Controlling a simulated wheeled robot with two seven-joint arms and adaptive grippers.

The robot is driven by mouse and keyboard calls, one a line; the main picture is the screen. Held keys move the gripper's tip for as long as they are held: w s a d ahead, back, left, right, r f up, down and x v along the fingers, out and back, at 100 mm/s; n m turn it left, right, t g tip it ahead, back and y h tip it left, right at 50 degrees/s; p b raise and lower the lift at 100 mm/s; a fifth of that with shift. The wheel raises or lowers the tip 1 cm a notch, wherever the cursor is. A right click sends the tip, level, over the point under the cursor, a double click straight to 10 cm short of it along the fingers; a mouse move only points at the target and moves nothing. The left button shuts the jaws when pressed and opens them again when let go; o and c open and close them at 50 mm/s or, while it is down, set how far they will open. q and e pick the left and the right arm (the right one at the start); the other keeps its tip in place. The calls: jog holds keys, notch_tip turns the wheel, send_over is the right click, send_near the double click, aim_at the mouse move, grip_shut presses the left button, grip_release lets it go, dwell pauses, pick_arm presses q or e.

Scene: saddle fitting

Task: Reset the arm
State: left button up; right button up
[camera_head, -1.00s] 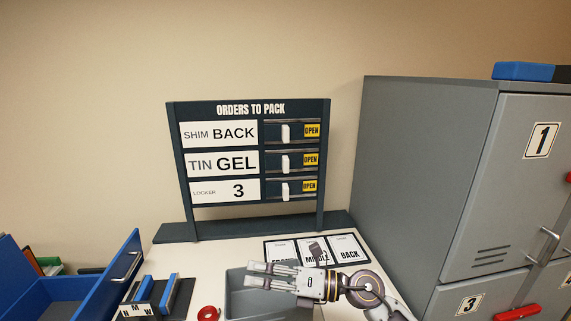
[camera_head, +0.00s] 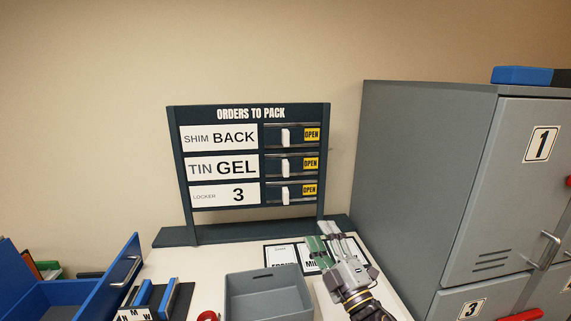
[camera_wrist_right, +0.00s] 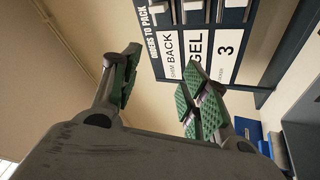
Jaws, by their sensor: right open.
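My right gripper (camera_head: 325,247) is in the head view, to the right of the grey bin and in front of the order board. It covers part of the MIDDLE and BACK cards. In the right wrist view its two green-padded fingers (camera_wrist_right: 160,88) stand wide apart with nothing between them. The order board (camera_head: 250,112) reads SHIM BACK, TIN GEL and LOCKER 3, with a white slider and a yellow OPEN label in each row. My left gripper is not in view.
The grey bin (camera_head: 268,282) on the white table looks empty. A blue drawer (camera_head: 115,285) stands open at the left, near small letter-marked blocks (camera_head: 135,314) and a red ring (camera_head: 208,316). Grey lockers (camera_head: 410,190) fill the right side. A blue box (camera_head: 522,75) lies on top.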

jog(key=s+d+f+m+g+h, duration=0.2)
jog(key=d+f+m+g+h, duration=0.1)
jog(key=d+f+m+h, duration=0.4)
jog(key=s+d+f+m+g+h, duration=0.25)
jog(key=d+f+m, duration=0.25)
jog(key=f, duration=0.5)
jog(key=s+d+f+m+g+y, duration=0.1)
jog(key=s+f+m+g, duration=0.1)
jog(key=s+f+g, duration=0.65)
jog(key=s+f+m+g, duration=0.25)
jog(key=s+f, duration=0.35)
jog(key=s, duration=0.5)
notch_tip(320, 180, down, 33)
jog(key=s+g, duration=0.2)
jog(key=s+d+f, duration=0.2)
jog(key=s+f, duration=0.7)
jog(key=s, duration=0.2)
jog(key=s+d+f, duration=0.3)
jog(key=s+f, duration=0.7)
jog(key=s, duration=0.1)
jog(key=shift+s+f+n+g, duration=0.2)
jog(key=shift+f+n+g, duration=0.15)
jog(key=shift+g, duration=0.1)
